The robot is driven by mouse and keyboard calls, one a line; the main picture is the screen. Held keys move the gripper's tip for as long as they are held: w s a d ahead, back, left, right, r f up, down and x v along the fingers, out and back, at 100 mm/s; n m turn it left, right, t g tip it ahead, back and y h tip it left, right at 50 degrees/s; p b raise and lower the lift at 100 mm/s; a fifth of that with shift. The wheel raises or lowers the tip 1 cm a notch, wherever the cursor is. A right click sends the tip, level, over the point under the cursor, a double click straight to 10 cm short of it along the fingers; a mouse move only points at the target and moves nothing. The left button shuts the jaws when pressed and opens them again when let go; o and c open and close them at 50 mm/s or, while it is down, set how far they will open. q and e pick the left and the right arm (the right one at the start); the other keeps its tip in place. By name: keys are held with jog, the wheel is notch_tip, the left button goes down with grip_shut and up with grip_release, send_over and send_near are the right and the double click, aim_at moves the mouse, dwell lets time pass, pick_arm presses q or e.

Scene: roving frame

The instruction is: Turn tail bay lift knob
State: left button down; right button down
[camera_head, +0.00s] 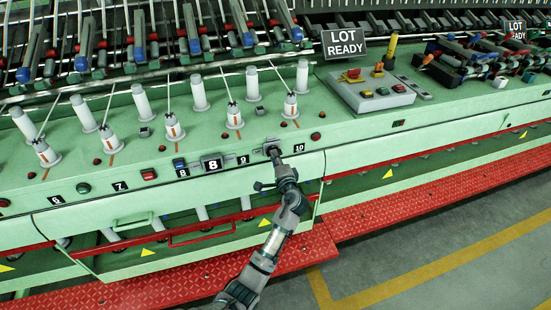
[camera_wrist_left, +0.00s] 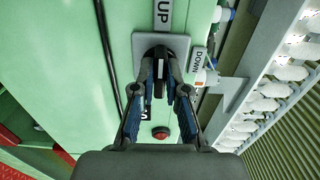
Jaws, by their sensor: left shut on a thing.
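The lift knob (camera_head: 271,146) sits on a small grey plate on the green machine's front rail, just left of the label 10. My right gripper is out of view.
A red button (camera_wrist_left: 160,132) lies near the fingers in the wrist view. White bobbins (camera_head: 252,83) stand behind the rail. A control box (camera_head: 368,95) with a LOT READY sign (camera_head: 345,42) is at right. A red step (camera_head: 390,205) runs below; grey floor is open at lower right.

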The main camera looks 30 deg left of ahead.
pick_arm(q)
jog(key=shift+f, duration=0.5)
jog(key=c, duration=1.2)
grip_release()
jog(key=shift+s+r, duration=0.1)
jog(key=shift+r, duration=0.15)
jog(key=v, duration=1.2)
